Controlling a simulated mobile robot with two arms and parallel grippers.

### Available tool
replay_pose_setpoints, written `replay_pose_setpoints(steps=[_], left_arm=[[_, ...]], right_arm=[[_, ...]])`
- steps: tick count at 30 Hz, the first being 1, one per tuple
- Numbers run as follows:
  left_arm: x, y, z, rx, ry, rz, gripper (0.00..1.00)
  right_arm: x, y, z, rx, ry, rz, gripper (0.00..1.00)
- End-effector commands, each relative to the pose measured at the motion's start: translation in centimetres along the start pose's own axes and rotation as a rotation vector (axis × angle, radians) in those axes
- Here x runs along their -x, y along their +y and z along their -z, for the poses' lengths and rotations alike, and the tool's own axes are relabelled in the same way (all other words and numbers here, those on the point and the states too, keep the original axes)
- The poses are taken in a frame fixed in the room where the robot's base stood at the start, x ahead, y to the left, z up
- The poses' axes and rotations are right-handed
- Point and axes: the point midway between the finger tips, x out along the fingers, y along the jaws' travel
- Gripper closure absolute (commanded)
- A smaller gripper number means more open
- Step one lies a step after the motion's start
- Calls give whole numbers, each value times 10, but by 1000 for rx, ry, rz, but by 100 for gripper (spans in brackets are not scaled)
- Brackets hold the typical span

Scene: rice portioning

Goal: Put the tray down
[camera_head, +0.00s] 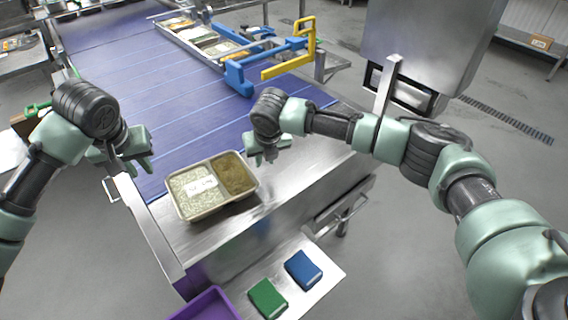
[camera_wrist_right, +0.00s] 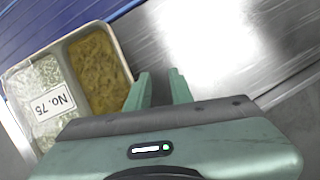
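A tray with two compartments (camera_head: 208,210) rests on the steel surface at the near end of the blue conveyor. One compartment holds pale rice under a white label, the other a brown-yellow food. The tray also shows in the right wrist view (camera_wrist_right: 119,52), its label reading "No. 75". My right gripper (camera_head: 265,160) is just beyond the tray's right side, apart from it; its two fingers (camera_wrist_right: 160,80) are spread and empty. My left gripper (camera_head: 146,168) is left of the tray, clear of it, with its fingers apart and nothing between them.
The blue conveyor (camera_head: 150,75) runs away behind the tray. Other filled trays (camera_head: 205,38) stand in a rack at the back, near blue and yellow clamps (camera_head: 290,62). A green block (camera_head: 268,298), a blue block (camera_head: 304,270) and a purple bin (camera_head: 208,306) are at the front.

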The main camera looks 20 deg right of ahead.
Motion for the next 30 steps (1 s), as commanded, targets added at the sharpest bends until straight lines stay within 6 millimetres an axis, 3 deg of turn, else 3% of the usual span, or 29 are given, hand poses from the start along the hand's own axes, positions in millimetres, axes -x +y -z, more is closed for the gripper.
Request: replay_pose_setpoints(steps=[7,15,21,30], left_arm=[[8,0,0,0,0,0,78],[7,0,0,0,0,0,78],[7,0,0,0,0,0,78],[7,0,0,0,0,0,78]], right_arm=[[18,0,-1,0,-2,-2,78],[76,0,-1,1,-4,-2,78],[108,0,-1,0,-3,-2,78],[120,0,0,0,0,0,78]])
